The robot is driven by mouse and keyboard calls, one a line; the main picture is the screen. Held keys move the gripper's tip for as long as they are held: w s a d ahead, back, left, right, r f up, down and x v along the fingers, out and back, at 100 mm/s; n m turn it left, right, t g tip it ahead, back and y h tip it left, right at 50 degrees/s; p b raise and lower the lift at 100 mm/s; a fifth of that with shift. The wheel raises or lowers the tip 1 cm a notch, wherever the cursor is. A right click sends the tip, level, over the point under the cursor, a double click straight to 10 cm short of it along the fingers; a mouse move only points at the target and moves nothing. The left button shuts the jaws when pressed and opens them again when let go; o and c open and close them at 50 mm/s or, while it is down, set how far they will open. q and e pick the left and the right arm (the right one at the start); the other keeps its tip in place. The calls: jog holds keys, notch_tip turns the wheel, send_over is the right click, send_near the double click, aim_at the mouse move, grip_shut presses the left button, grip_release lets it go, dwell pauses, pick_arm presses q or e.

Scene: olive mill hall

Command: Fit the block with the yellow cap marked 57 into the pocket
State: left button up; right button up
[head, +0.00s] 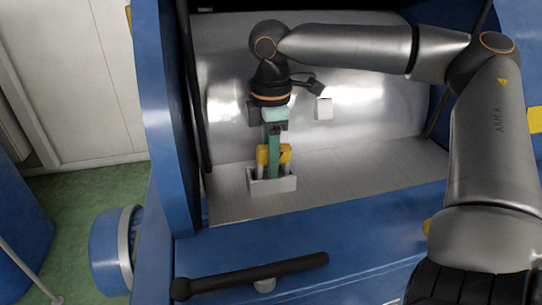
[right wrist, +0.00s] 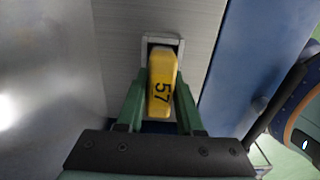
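The block's yellow cap marked 57 (right wrist: 162,82) sits between the green fingers of my right gripper (right wrist: 160,100), which press on both its sides. In the head view the yellow cap (head: 286,154) shows on both sides of the near finger of my right gripper (head: 274,155), which points down. The pocket (head: 272,186) is a small pale grey box on the metal shelf, directly below. The block's grey lower part meets the pocket's rim; its bottom end is hidden by the front wall. In the wrist view the pocket's rim (right wrist: 164,38) shows around the cap's far end. My left gripper is out of view.
The metal shelf (head: 340,183) is clear to the right of the pocket. A curved shiny metal wall (head: 370,110) rises behind it. Blue machine frame borders the opening, with a side post (head: 170,120) at left. A black bar handle (head: 250,275) lies in front.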

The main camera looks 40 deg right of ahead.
jog(key=o, duration=0.4)
jog(key=shift+f, duration=0.1)
notch_tip(320, 180, up, 13)
jog(key=shift+f, duration=0.1)
dwell(0.3)
jog(key=shift+f, duration=0.1)
dwell(0.4)
